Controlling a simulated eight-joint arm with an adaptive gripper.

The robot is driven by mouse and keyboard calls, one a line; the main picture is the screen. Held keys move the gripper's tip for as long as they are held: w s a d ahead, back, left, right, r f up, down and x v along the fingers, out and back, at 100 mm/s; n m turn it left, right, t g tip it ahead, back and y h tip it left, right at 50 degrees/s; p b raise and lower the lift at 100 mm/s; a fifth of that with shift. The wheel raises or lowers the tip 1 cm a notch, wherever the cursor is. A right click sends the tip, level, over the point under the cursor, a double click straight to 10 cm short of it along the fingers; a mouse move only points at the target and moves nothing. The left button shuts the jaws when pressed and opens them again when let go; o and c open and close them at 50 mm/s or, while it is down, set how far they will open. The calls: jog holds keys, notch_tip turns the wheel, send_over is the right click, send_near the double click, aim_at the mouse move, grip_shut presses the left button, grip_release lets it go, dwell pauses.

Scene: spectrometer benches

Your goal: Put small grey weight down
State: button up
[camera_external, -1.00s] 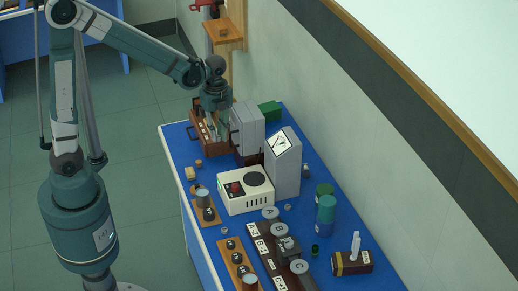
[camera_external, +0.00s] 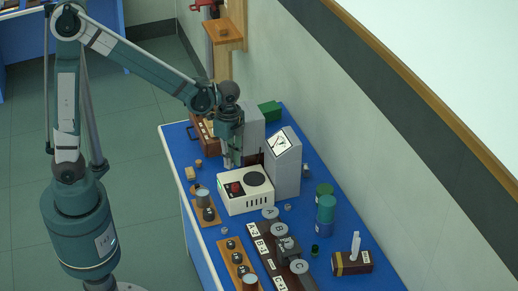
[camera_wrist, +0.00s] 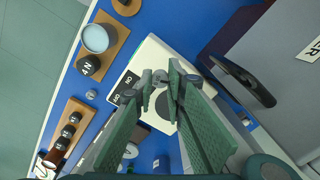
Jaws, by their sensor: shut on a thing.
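My gripper (camera_external: 231,163) points down above the back edge of the white device with a dark round plate (camera_external: 254,179). In the wrist view, my gripper (camera_wrist: 161,84) has its fingertips close together around a small grey piece (camera_wrist: 160,76), which looks like the small grey weight. The fingers hide much of it, and I cannot make it out in the external view. The white device (camera_wrist: 150,54) lies beneath the fingertips, with its dark plate partly behind the fingers. I cannot tell the exact height of the gap.
A tall grey box with a dial (camera_external: 284,168) stands right of the white device. A grey cabinet with a black handle (camera_wrist: 245,82) is close to the right finger. A wooden strip holds a cup and dark knob (camera_external: 208,213). Bare blue table (camera_external: 189,158) shows at the left.

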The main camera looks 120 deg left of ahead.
jog(key=w+d+r+n+p, duration=0.1)
jog(key=w+d+r+p, duration=0.4)
jog(key=w, duration=0.9)
jog(key=w+d+r+p, duration=0.1)
jog(key=w+d+r, duration=0.35)
jog(key=w, duration=0.95)
jog(key=w+d+r+n+p, duration=0.1)
jog(key=w+d+r+p, duration=0.15)
jog(key=w+d, duration=0.8)
jog(key=a+f+m, duration=0.2)
jog(key=a, duration=1.9)
jog(key=m, duration=0.5)
send_over(265, 108)
notch_tip(265, 108, down, 7)
jog(key=shift+a+p, duration=0.15)
jog(key=shift+p, duration=0.3)
jog(key=shift+r, duration=0.1)
jog(key=shift+f, duration=3.15)
